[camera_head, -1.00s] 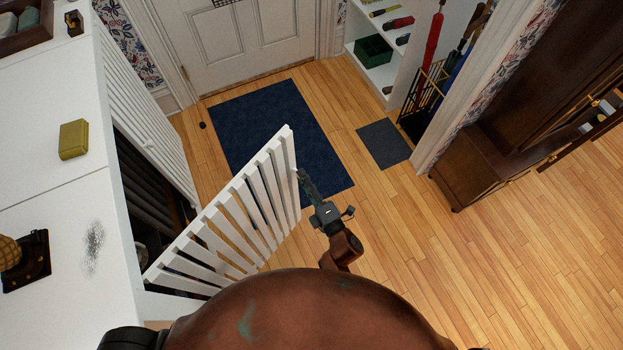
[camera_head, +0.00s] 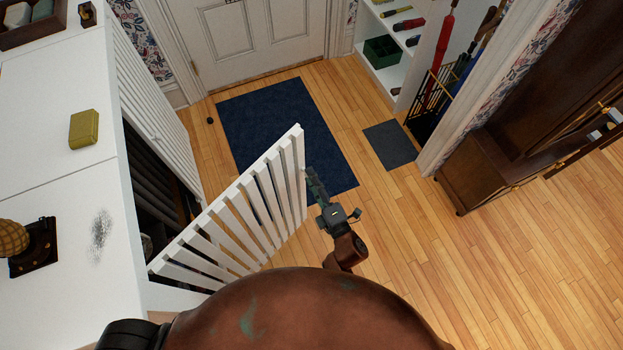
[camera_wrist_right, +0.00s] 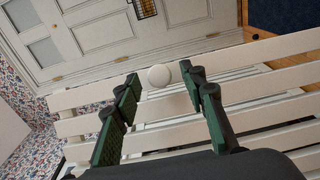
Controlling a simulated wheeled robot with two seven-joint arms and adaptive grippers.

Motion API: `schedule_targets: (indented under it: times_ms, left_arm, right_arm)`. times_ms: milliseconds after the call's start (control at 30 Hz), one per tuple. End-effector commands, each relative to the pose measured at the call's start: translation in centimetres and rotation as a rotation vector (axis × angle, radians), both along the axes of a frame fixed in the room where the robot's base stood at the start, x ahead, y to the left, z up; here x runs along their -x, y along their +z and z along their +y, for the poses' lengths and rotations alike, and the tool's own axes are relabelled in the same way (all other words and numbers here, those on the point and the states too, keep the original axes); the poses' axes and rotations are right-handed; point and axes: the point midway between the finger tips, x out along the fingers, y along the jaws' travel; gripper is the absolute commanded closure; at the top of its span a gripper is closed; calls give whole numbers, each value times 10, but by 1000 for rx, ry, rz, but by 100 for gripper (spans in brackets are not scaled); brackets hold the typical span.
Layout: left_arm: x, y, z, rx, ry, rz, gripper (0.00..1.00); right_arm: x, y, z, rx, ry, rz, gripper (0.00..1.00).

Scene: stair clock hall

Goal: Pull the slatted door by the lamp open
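The near slatted door (camera_head: 235,215) is white and stands swung out from the white cabinet, with a dark opening behind it. A rounded yellow object on a dark square base (camera_head: 34,248), perhaps the lamp, stands on the cabinet top above. My right gripper (camera_head: 311,175) is at the door's outer side, near its free edge. In the right wrist view, the open green fingers (camera_wrist_right: 163,80) lie on either side of a round white knob (camera_wrist_right: 159,76), with gaps showing beside it. The slats (camera_wrist_right: 250,85) show behind. My left gripper is out of view.
A second slatted door (camera_head: 150,110) farther along the cabinet (camera_head: 60,180) looks shut. A blue mat (camera_head: 275,120) lies before the white panelled door (camera_head: 255,40). A dark wooden cabinet (camera_head: 480,170) stands at right.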

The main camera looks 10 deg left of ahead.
Motion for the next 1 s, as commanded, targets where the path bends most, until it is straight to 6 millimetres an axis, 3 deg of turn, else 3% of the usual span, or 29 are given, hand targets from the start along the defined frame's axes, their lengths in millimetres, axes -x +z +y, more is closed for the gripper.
schedule_targets:
  times_ms: [233,700,1000]
  left_arm:
    - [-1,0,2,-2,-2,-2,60]
    - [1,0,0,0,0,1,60]
    - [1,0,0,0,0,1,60]
  right_arm:
    - [16,-1,-10,2,0,2,62]
    - [89,-1,-58,1,1,2,62]
    - [101,0,-66,0,1,0,62]
